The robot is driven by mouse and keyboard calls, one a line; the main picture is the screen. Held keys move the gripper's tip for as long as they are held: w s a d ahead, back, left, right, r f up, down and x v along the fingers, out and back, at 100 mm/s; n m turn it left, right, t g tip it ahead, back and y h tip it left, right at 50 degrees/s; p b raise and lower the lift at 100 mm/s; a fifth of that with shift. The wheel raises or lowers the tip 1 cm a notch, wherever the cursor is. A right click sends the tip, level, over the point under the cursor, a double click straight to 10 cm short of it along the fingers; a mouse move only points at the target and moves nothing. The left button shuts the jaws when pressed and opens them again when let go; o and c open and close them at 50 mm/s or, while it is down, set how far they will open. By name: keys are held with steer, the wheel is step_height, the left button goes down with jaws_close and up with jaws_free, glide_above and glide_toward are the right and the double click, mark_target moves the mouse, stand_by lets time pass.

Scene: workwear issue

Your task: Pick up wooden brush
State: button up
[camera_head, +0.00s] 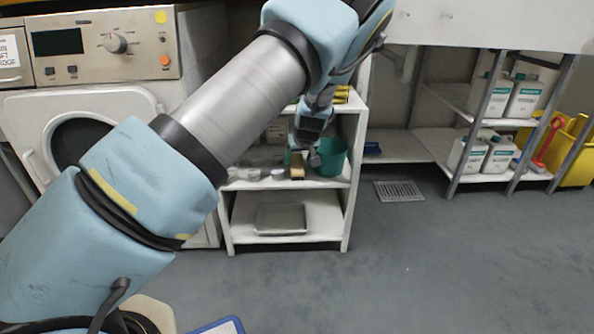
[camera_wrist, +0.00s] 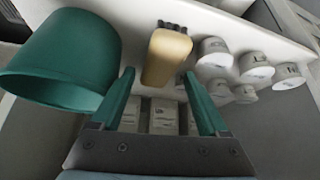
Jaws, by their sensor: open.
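The wooden brush (camera_wrist: 167,57) has a tan wooden back and dark bristles along one edge. It lies on the white shelf, ahead of and between my fingers in the wrist view. In the head view the brush (camera_head: 296,172) is small, on the middle shelf. My gripper (camera_wrist: 157,92) has its green fingers apart with nothing between them. The brush's near end is just beyond the fingertips; I cannot tell whether they touch. In the head view my gripper (camera_head: 305,155) is at the middle shelf, partly hidden by its own wrist.
A green bucket (camera_wrist: 62,60) stands left of the brush in the wrist view. Several white labelled rolls or cups (camera_wrist: 215,58) stand close on its right. White boxes (camera_wrist: 163,115) show below between the fingers. A metal tray (camera_head: 281,218) lies on the bottom shelf. Open floor (camera_head: 420,260) lies to the right.

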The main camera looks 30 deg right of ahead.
steer(key=x, duration=0.2)
steer(key=shift+w+f+b, duration=0.15)
steer(key=shift+f+b, duration=0.15)
steer(key=shift+c, duration=0.4)
jaws_close()
